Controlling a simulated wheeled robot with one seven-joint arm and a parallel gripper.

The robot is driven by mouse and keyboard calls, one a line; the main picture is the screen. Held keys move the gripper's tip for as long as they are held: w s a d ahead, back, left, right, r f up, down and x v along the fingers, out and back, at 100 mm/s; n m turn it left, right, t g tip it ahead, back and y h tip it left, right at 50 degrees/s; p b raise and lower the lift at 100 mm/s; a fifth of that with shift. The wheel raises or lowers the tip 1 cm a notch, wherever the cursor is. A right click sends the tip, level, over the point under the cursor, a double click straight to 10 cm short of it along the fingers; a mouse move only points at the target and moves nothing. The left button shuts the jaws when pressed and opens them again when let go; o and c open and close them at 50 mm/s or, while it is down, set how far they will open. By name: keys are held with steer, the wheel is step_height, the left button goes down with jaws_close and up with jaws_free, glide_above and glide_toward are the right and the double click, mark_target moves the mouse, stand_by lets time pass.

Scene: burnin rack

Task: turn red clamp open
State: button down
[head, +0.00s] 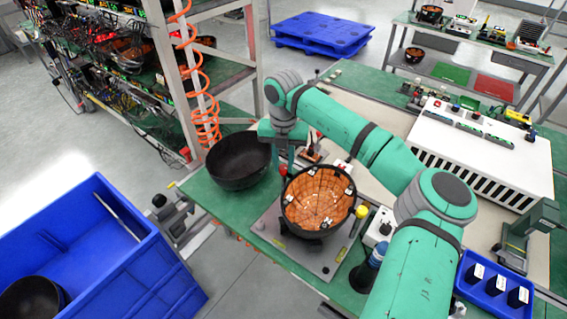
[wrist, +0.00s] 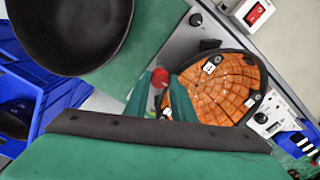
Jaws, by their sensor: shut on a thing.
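The red clamp (wrist: 160,77) shows as a red knob between my gripper's fingers in the wrist view. In the head view the red knob (head: 283,170) stands at the left edge of the bowl with the orange tiled inside (head: 318,197). That bowl sits on a grey plate (head: 268,228) and also shows in the wrist view (wrist: 218,88). My gripper (wrist: 160,95) points down beside the bowl and is shut on the red clamp. The lower part of the clamp is hidden by the fingers. A yellow knob (head: 361,211) stands at the bowl's right side.
An empty black bowl (head: 238,161) stands on the green bench left of the clamp. A blue crate (head: 120,250) is at the lower left. A white slotted box (head: 480,150) and a blue tray with black pieces (head: 495,284) stand at the right. A rack rises behind.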

steer(key=n, duration=0.4)
steer(key=shift+r, duration=0.1)
steer(key=n, duration=0.8)
steer(key=shift+d, duration=0.1)
steer(key=c, duration=2.5)
jaws_free()
steer(key=shift+w+n, duration=0.1)
steer(key=shift+n, duration=2.2)
steer(key=shift+c, duration=0.2)
jaws_close()
steer(key=o, duration=1.1)
jaws_free()
steer(key=shift+c, duration=0.2)
